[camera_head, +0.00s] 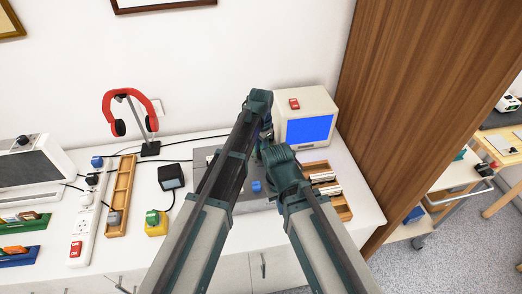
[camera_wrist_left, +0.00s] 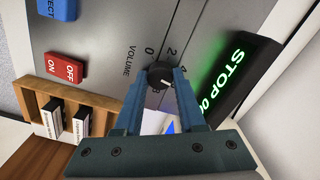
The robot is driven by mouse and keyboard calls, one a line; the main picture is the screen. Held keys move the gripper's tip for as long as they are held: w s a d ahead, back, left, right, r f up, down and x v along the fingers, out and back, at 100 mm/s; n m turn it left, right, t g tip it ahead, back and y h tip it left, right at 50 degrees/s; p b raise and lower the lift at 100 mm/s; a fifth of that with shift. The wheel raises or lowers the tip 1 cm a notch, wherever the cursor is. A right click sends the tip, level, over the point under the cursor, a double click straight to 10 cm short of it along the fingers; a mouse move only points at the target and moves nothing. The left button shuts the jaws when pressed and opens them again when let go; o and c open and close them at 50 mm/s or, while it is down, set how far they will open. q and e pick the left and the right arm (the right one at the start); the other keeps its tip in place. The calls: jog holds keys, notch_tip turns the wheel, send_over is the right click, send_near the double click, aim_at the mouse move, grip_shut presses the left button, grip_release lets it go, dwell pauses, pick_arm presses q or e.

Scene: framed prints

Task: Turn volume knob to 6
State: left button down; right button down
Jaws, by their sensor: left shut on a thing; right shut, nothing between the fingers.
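The black volume knob (camera_wrist_left: 160,76) is on the grey panel (camera_wrist_left: 105,45), beside the printed word VOLUME and scale numbers. 0 and 2 read clearly; others are partly covered by my fingers. A small light mark shows on the knob, but I cannot tell its exact number. My left gripper (camera_wrist_left: 161,82) has one finger on each side of the knob and is shut on it. In the head view my left arm reaches over the panel (camera_head: 243,207) and hides the knob. My right arm is lower and to the right; its shut fingers are hard to make out.
A red ON/OFF switch (camera_wrist_left: 65,68), a blue button (camera_wrist_left: 58,8) and a lit STOP display (camera_wrist_left: 228,75) surround the knob. A cream monitor (camera_head: 308,104) stands behind.

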pick_arm(q)
jog(key=shift+m, duration=1.6)
jog(key=c, duration=0.5)
grip_release()
notch_tip(320, 180, up, 14)
jog(key=p, duration=1.3)
jog(key=shift+p, duration=0.4)
jog(key=shift+f, duration=0.1)
